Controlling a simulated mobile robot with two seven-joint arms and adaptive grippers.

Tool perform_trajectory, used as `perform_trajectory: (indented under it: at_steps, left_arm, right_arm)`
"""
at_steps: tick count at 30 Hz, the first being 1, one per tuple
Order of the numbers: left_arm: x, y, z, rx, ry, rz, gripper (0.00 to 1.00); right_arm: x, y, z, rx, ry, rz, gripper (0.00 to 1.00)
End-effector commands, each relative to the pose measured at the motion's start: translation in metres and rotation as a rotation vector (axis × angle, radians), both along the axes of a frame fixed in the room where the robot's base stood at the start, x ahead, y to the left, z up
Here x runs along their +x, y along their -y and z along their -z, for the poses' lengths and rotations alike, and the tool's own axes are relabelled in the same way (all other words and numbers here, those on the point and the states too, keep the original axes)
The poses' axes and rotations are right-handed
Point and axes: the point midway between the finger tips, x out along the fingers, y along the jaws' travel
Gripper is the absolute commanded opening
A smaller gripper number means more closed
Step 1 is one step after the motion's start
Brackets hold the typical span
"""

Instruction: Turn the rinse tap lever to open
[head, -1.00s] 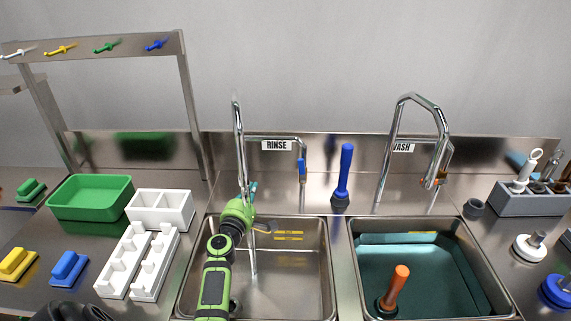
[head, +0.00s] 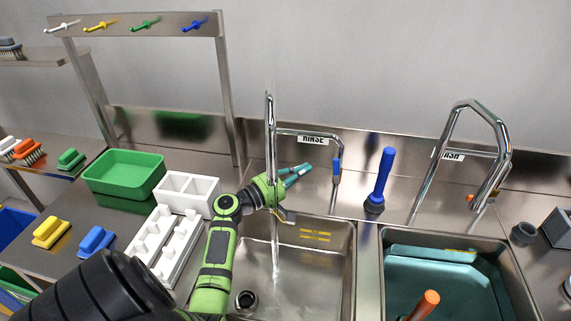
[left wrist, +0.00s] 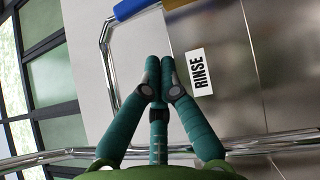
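The rinse tap (head: 270,125) is a tall chrome pipe behind the left sink. A side pipe bears the RINSE sign (head: 313,139) and ends in a blue sleeve (head: 336,172). I cannot pick out the lever for sure; my left arm hides the tap's lower part. My left gripper (head: 300,174) has teal fingers pointing right, beside the tap and below the sign. In the left wrist view, the fingers (left wrist: 160,65) point toward the chrome side pipe, with the sign (left wrist: 199,72) just right. My right gripper is out of view.
The left sink (head: 310,265) holds a thin pale vertical streak, water or pipe. A blue-handled plunger (head: 380,180) stands between the sinks. The wash tap (head: 455,130) rises behind the right, teal-filled sink (head: 425,265). White racks (head: 165,240) and a green tub (head: 122,172) stand left.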

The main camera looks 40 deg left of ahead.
Motion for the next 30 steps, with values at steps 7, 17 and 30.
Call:
perform_trajectory:
  at_steps: [7,17,30]
  left_arm:
    - [0.024,0.028,-0.008,-0.003,-0.001,0.000,0.00]
    - [0.029,0.036,-0.005,0.001,-0.001,-0.001,0.00]
    - [0.036,0.049,-0.014,0.128,-0.076,0.002,0.00]
  right_arm:
    - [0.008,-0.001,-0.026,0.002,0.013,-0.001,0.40]
    - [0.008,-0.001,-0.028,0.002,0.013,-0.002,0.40]
    - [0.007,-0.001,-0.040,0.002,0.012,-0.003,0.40]
